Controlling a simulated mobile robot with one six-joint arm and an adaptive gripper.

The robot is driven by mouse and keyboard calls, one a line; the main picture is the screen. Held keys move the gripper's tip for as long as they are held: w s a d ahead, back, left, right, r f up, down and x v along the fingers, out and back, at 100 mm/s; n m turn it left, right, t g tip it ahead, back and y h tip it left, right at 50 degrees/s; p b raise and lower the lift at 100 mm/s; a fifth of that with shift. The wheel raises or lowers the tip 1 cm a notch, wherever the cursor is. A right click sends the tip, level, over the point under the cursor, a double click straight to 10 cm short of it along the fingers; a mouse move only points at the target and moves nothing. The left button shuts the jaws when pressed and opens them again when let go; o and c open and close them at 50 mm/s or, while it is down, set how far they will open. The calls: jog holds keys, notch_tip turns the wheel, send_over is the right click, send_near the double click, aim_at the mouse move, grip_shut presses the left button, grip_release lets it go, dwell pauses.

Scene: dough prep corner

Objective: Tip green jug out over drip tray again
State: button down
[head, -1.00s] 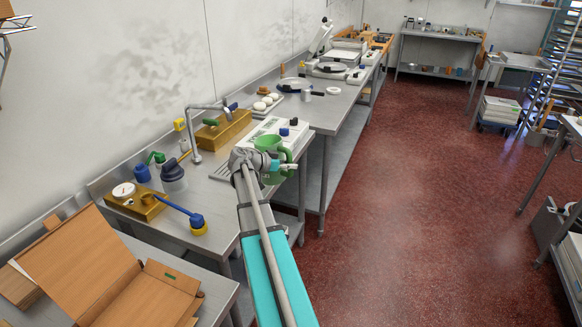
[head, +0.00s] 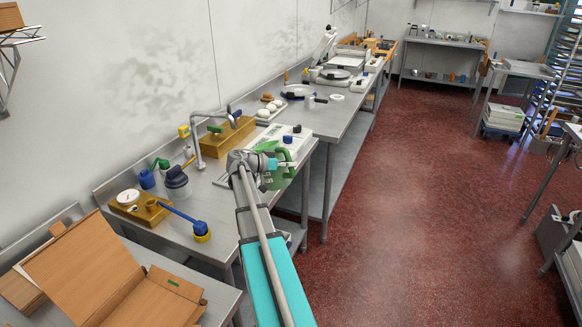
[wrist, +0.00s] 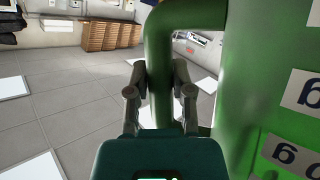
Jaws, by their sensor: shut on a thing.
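The green jug (head: 284,179) is at the end of my arm in the head view, over the front right edge of the metal bench and partly hidden by my wrist. It looks tilted. My gripper (wrist: 159,78) is shut on the jug's handle in the wrist view. The jug's body (wrist: 255,75), with white labels, fills the right side of that view. The jug's mouth and contents cannot be made out. A slatted grey strip, probably the drip tray (head: 222,181), shows on the bench left of my wrist, mostly hidden.
A metal tap (head: 196,140) and a brass-coloured block (head: 232,134) stand behind my gripper. A white box with dark knobs (head: 297,140) is close to the jug.

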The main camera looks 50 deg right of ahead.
aim_at(275, 149)
jog(key=shift+w+r+n+g, duration=0.3)
jog(key=shift+w+r+g, duration=0.1)
jog(key=shift+r, duration=0.1)
jog(key=shift+w+r+n+g+h+b, duration=0.15)
jog(key=shift+w+r+n+g+h, duration=0.15)
jog(key=shift+w+r+n, duration=0.25)
jog(key=shift+w+r+n+g+h+b, duration=0.2)
jog(key=shift+w+r+n+h, duration=0.1)
jog(key=shift+w+n, duration=0.45)
jog(key=shift+w+d+r+n+g+h+b, duration=0.1)
jog(key=shift+w+r+n+g+h+b, duration=0.15)
jog(key=shift+w+n+b, duration=0.4)
jog(key=shift+w+d+r+n+g+h+b, duration=0.15)
jog(key=shift+w+n+h, duration=0.2)
jog(key=shift+w, duration=0.55)
jog(key=shift+w+a+f+n+h+b, duration=0.15)
jog(key=shift+w+n+h+b, duration=0.25)
jog(key=shift+w+n+b, duration=0.25)
jog(key=shift+w+d+f+n+h+b, duration=0.1)
jog(key=shift+w+n+h+b, duration=0.3)
jog(key=shift+w+n+b, duration=0.25)
jog(key=shift+w+a+f+n+b, duration=0.1)
jog(key=shift+w+f+n+b, duration=0.1)
jog(key=shift+w+n+b, duration=0.25)
jog(key=shift+f+n+h+b, duration=0.1)
jog(key=shift+n+h+b, duration=0.2)
jog(key=shift+n, duration=0.05)
jog(key=shift+w+f+n+h+b, duration=0.35)
jog(key=shift+w+n+h+b, duration=0.2)
jog(key=shift+n+b, duration=0.35)
